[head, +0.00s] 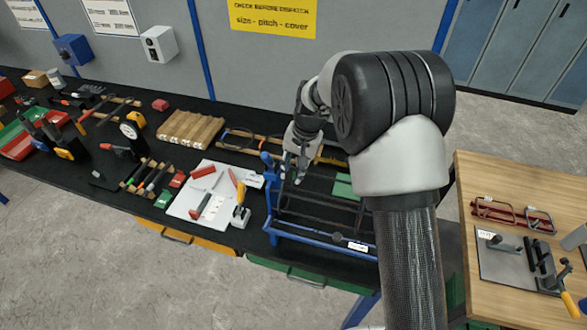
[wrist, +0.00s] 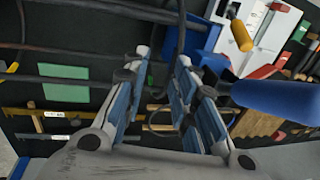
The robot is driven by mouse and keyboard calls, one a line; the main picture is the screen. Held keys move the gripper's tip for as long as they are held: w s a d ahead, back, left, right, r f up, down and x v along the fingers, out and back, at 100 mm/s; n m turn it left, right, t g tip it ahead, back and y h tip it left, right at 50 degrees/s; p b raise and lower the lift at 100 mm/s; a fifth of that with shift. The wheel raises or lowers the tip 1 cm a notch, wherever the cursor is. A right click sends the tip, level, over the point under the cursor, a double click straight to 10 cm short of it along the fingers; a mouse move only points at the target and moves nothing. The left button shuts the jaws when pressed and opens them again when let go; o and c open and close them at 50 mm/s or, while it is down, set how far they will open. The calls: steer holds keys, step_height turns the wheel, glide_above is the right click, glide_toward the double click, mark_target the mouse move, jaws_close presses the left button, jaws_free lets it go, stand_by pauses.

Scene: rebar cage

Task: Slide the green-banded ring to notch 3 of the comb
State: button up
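My gripper (head: 291,178) hangs over the left end of a blue stand (head: 272,205) that carries long dark bars (head: 325,210). In the wrist view its two blue-padded fingers (wrist: 162,62) are apart, with a gap between the tips. A dark, curved rod (wrist: 181,28), seemingly part of a ring, reaches down to the right fingertip; I cannot tell whether it touches. A small green patch (wrist: 150,79) shows between the fingers, perhaps the ring's green band. The comb and its notch numbers cannot be made out.
A green plate (head: 344,186) lies behind the bars. A white board with tools (head: 212,190) and a yellow-handled tool (head: 241,200) are left of the stand. A yellow strip (wrist: 30,112) with white labels lies beyond the bars. A wooden table (head: 480,260) stands at right.

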steer(key=d+r+p, duration=0.2)
steer(key=r+p, duration=0.4)
steer(key=r, duration=0.4)
steer(key=s+d+r+p, duration=0.1)
steer(key=r+p, duration=0.6)
steer(key=r, duration=0.2)
steer(key=shift+d+r, duration=0.35)
stand_by(1.0)
steer(key=shift+s, duration=0.1)
stand_by(0.4)
step_height(320, 180, up, 12)
steer(key=d, duration=0.2)
steer(key=shift+s+d+f, duration=0.15)
steer(key=shift+s, duration=0.2)
steer(key=s+d+f+n+t+b, duration=0.1)
steer(key=s+d+f+b, duration=0.1)
steer(key=s+b, duration=0.45)
steer(key=s+d+f+n+t+b, duration=0.15)
steer(key=s+b, duration=0.25)
steer(key=s, duration=0.5)
steer(key=s+d+f+n+t+h+b, duration=0.1)
steer(key=s+d+f+b, duration=0.3)
steer(key=s+f+b, duration=0.6)
steer(key=s+f+h, duration=0.1)
steer(key=s+f, duration=0.4)
steer(key=s, duration=0.1)
